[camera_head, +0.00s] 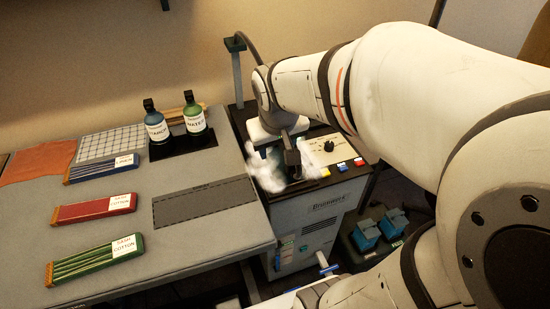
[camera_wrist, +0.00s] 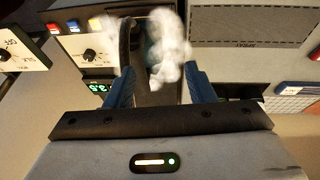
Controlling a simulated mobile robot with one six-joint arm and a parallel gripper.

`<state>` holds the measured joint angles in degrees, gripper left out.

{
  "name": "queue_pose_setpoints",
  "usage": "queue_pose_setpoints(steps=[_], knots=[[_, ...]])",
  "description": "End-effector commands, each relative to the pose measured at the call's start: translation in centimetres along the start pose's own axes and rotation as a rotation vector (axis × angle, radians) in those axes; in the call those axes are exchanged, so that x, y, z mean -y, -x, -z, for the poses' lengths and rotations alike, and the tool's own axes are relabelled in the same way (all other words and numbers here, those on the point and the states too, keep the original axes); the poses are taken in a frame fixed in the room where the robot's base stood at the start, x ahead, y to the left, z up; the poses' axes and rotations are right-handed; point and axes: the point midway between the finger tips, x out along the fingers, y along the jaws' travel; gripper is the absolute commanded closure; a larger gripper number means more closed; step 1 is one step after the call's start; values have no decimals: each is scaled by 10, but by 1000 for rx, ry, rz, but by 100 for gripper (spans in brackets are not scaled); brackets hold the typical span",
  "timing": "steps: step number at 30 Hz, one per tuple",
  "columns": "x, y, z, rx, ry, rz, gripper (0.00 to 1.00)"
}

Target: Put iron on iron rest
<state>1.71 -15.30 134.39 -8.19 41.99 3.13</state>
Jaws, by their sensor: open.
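The iron (camera_wrist: 157,92) shows in the wrist view as a dark shape, with a bit of teal, between my gripper's two blue fingers; white steam hides much of it. My gripper (camera_wrist: 160,88) is open, one finger on each side of the dark shape. I cannot tell whether they touch it. In the head view my gripper (camera_head: 288,158) is low over the top of the grey steam station (camera_head: 318,212), among steam puffs. The iron's sole and what it stands on are hidden, and I cannot make out the iron rest for certain.
On the grey table are a dark dashed-outline mat (camera_head: 205,203), blue (camera_head: 156,124) and green (camera_head: 194,117) bottles, and several cotton packs. The station has a knob and coloured buttons. A hose hangs from a post (camera_head: 236,70). Teal boxes (camera_head: 380,228) stand low at right.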

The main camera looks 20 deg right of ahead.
Motion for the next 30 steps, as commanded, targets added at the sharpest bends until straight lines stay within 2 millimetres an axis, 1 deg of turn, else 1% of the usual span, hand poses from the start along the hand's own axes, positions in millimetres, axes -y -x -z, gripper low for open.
queue_pose_setpoints(steps=[1, 3, 7, 9, 10, 14, 30], knots=[[9, 11, -18, 6, -2, 19, 51], [20, 20, -41, 25, -9, 44, 51], [34, 31, -73, 52, -16, 82, 51], [25, 32, -84, 61, -20, 94, 51], [24, 33, -87, 65, -22, 98, 51], [26, 34, -93, 72, -23, 104, 51], [27, 34, -92, 71, -22, 104, 51]])
